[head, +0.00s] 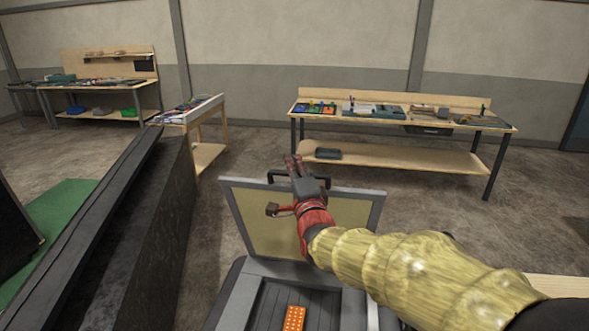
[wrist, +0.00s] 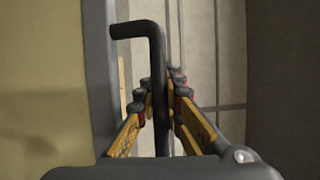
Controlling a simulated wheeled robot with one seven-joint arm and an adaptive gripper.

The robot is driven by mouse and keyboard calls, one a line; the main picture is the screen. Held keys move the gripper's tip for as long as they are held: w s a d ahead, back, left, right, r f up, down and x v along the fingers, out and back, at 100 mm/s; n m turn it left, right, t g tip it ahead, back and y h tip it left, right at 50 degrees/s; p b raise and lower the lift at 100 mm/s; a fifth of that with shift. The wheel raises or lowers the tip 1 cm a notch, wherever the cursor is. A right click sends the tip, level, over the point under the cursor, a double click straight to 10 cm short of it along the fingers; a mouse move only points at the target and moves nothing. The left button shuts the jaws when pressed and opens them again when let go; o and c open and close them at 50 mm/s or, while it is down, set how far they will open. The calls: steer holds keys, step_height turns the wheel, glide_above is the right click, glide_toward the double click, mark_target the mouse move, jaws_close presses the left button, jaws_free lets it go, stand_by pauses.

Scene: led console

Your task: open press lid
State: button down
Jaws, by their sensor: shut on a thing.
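The press lid (head: 260,222) stands raised and steeply tilted above the press base (head: 238,297), with its yellowish inner face toward me. The lid's inner face also shows at the left of the wrist view (wrist: 40,90). A dark bar handle (head: 280,175) sits at the lid's top edge. My gripper (head: 294,168) is at that edge, with its fingers on either side of the handle. In the wrist view the handle (wrist: 155,60) runs between the fingers (wrist: 160,95), and my gripper is shut on it. An orange dotted block (head: 294,318) lies in the open press.
A dark rail or conveyor (head: 130,230) runs along the left, beside a green surface (head: 60,215). A long workbench (head: 400,155) with tools stands behind the lid. A small table (head: 190,112) and another bench (head: 100,90) stand at back left. Open floor lies between.

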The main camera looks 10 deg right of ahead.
steer(key=shift+f, duration=0.15)
steer(key=c, duration=2.2)
jaws_free()
steer(key=shift+o, duration=0.2)
steer(key=s+f, duration=0.1)
steer(key=s, duration=1.1)
steer(key=shift+f, duration=0.3)
